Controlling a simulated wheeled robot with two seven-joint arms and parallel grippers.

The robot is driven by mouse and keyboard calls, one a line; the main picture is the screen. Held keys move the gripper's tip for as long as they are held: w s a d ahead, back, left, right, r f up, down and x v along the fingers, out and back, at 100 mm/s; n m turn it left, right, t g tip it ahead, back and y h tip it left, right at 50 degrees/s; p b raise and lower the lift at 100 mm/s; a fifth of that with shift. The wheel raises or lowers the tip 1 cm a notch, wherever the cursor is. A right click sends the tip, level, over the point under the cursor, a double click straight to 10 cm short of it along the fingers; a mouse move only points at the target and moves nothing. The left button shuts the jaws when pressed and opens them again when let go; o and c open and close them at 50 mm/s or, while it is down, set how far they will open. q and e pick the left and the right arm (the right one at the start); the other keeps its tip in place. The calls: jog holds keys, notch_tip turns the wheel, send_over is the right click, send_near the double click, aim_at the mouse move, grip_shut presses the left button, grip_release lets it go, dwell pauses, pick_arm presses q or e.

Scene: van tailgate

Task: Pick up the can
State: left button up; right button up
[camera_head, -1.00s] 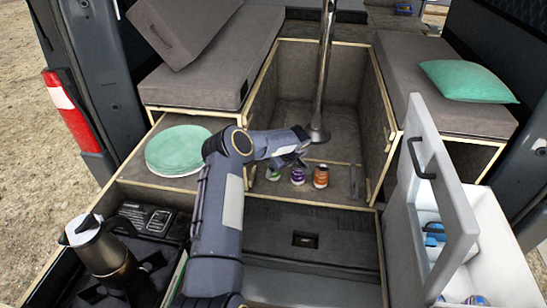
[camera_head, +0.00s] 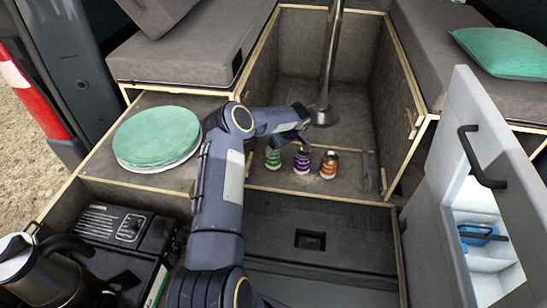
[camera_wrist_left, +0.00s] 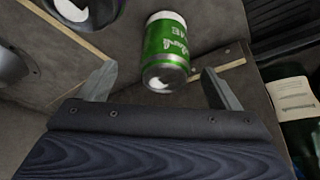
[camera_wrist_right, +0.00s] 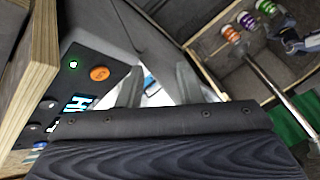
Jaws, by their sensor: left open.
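Three cans stand in a row on the floor of the open well: green (camera_head: 273,157), purple (camera_head: 302,160) and orange (camera_head: 329,163). The task does not say which can. My left gripper (camera_head: 298,135) is over the green and purple cans in the head view. In the left wrist view my left gripper (camera_wrist_left: 160,88) is open and empty. Part of another can (camera_wrist_left: 78,8) shows at the top edge. My right gripper (camera_wrist_right: 158,80) has its fingers apart and nothing visible between them.
A metal pole (camera_head: 328,70) rises behind the cans. Low wooden edges bound the well. A green round cushion (camera_head: 157,136) lies at left, a kettle (camera_head: 40,270) at lower left.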

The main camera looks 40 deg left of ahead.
aim_at(274, 154)
pick_arm(q)
jog(key=x, duration=0.5)
jog(key=p+x, duration=0.1)
jog(key=x, duration=0.1)
jog(key=shift+s+a+f, duration=0.3)
jog(key=shift+s, duration=0.05)
jog(key=shift+r, duration=0.1)
jog(key=c, duration=1.3)
